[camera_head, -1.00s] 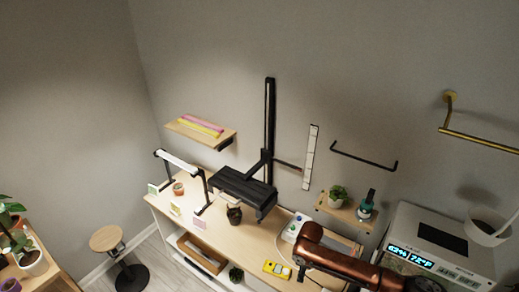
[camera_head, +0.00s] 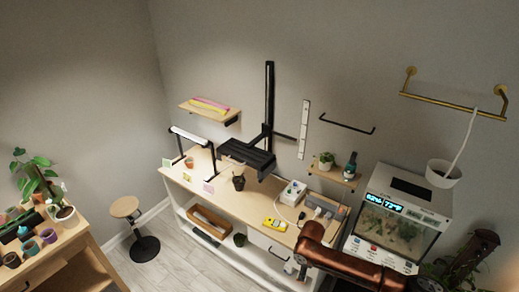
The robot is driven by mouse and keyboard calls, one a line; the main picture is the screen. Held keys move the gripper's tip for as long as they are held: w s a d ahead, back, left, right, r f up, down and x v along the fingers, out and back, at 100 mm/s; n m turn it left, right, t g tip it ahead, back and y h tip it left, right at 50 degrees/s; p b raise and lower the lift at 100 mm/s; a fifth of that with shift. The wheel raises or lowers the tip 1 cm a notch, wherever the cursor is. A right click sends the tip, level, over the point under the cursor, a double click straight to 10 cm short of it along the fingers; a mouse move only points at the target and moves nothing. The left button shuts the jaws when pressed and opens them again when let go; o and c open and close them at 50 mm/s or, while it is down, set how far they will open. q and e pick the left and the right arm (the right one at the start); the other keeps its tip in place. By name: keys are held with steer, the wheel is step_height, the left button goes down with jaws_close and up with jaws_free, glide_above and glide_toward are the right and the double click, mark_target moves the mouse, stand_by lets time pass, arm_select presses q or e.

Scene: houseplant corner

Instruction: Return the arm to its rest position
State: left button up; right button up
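A copper-brown arm link of mine crosses the lower right of the head view, in front of the bench and the glass tank. Its rounded joint shows beside the bench's right end, and the rest runs off the bottom edge. No gripper fingers can be made out on it. My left arm and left gripper are out of view. I cannot see anything held.
A glass tank (camera_head: 394,227) stands right. A stool (camera_head: 125,207) and a plant table (camera_head: 72,238) stand left, with free floor between.

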steer(key=d+f+m+t+y+b, duration=0.25)
steer(key=f+m+b, duration=0.3)
steer(key=f, duration=1.75)
steer(key=s+d+f+m+b, duration=0.2)
steer(key=s+d+f, duration=0.3)
steer(key=f, duration=0.5)
steer(key=s+d+f+m+b, duration=0.15)
steer(key=s+d+f, duration=0.35)
steer(key=f, duration=0.5)
steer(key=s+d+f+m+h+b, duration=0.1)
steer(key=s+d+f+b, duration=0.1)
steer(key=s+f, duration=0.65)
steer(key=s+d+f+m+h+b, duration=0.15)
steer(key=s+f, duration=0.45)
steer(key=s, duration=0.6)
arm_select(q)
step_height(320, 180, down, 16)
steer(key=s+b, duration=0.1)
steer(key=b, duration=0.2)
arm_select(e)
steer(key=s+f+g, duration=0.1)
steer(key=s+f, duration=0.3)
steer(key=s, duration=0.8)
steer(key=s+f+g, duration=0.1)
steer(key=s+f, duration=0.2)
steer(key=s, duration=1)
steer(key=shift+s+f+m, duration=0.2)
steer(key=shift+f+m, duration=0.15)
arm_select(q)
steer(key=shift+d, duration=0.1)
